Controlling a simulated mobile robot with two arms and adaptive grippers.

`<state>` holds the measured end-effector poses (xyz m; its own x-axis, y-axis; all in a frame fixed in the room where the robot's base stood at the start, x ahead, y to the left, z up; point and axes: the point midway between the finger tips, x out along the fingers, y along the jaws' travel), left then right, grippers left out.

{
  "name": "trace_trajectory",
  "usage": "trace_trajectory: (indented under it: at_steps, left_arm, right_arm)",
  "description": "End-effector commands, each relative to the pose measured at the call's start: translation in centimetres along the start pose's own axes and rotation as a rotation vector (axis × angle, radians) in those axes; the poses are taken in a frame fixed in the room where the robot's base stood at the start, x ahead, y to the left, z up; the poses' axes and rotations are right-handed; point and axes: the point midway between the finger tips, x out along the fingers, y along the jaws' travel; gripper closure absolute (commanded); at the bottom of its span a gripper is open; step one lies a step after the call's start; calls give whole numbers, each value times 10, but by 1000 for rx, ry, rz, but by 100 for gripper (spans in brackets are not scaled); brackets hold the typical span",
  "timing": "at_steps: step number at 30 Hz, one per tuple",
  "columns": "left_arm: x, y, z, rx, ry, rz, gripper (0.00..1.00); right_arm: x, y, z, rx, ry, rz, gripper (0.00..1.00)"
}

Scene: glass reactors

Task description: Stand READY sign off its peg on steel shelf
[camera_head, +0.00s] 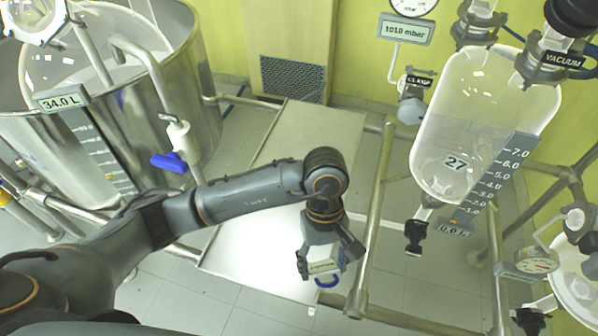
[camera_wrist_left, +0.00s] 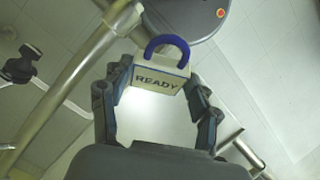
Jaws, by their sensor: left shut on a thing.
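The READY sign (camera_wrist_left: 157,79) is a small cream block with dark lettering and a blue loop handle on top. My left gripper (camera_wrist_left: 160,88) is shut on it, one finger on each side, in the left wrist view. In the head view my left gripper (camera_head: 322,266) points down with the sign (camera_head: 325,266) between its fingers and the blue loop below. They are over the right front part of the steel shelf (camera_head: 240,245). I cannot tell whether the sign touches the shelf. The peg is not made out. My right gripper is not in view.
A metal frame post (camera_head: 374,215) stands just right of my left gripper. A glass vessel (camera_head: 470,120) with a bottom valve (camera_head: 415,236) hangs further right. A large steel vessel (camera_head: 160,110) with a blue-handled tap (camera_head: 169,162) stands at left. The shelf's bare surface is clear.

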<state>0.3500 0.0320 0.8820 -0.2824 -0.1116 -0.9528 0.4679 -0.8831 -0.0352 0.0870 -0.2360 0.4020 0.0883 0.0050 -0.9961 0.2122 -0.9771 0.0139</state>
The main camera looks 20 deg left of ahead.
Motion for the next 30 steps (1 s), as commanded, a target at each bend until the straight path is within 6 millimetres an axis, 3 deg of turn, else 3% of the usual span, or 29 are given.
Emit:
trace_trajectory:
  at_steps: [1,6,13,20,24,30]
  left_arm:
    - [-16,17,11,-107,-67,43,75]
    - [-57,46,19,-481,-246,220,75]
    - [-105,48,-7,-987,-449,595,75]
    - [-123,4,-57,-1355,-542,1007,75]
    - [-118,-38,-85,-1505,-547,1224,75]
    - [-104,-92,-108,-1631,-524,1454,75]
  right_arm:
    - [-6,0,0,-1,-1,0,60]
    - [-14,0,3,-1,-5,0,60]
    - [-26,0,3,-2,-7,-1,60]
    - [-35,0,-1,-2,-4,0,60]
    - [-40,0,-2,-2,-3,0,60]
    - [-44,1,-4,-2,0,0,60]
